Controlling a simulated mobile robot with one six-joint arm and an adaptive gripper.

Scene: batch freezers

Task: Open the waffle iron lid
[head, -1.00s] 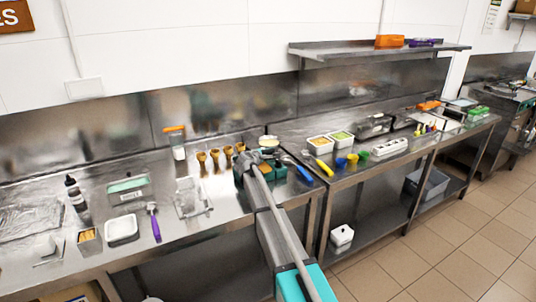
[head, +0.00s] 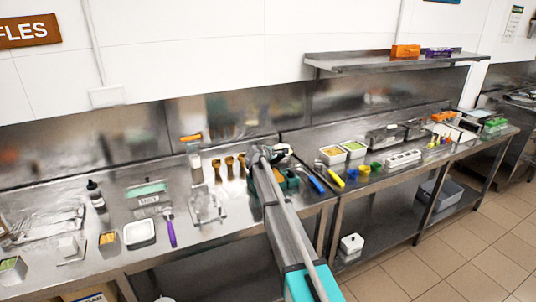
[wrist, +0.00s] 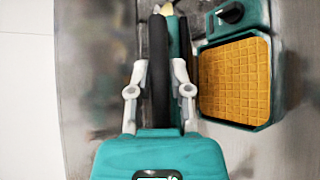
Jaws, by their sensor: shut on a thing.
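In the wrist view the waffle iron's teal base (wrist: 276,100) is at the right, with a golden grid surface (wrist: 232,80) exposed and a black knob (wrist: 230,13) beyond it. I cannot tell whether the grid is a waffle or a plate. The lid (wrist: 175,45) appears raised and nearly edge-on, a narrow teal and dark strip beside the base. My gripper (wrist: 159,78) has its pale fingers on both sides of a long dark bar, apparently the lid's handle or edge, and is shut on it. In the head view my gripper (head: 262,154) partly hides the waffle iron (head: 291,183).
The steel counter holds golden scoops (head: 229,165), a clear stand (head: 207,208), a white tray (head: 139,233) and a purple-handled tool (head: 170,228) left of my arm. Food tubs (head: 331,155) stand to the right. A wall shelf (head: 390,60) hangs above.

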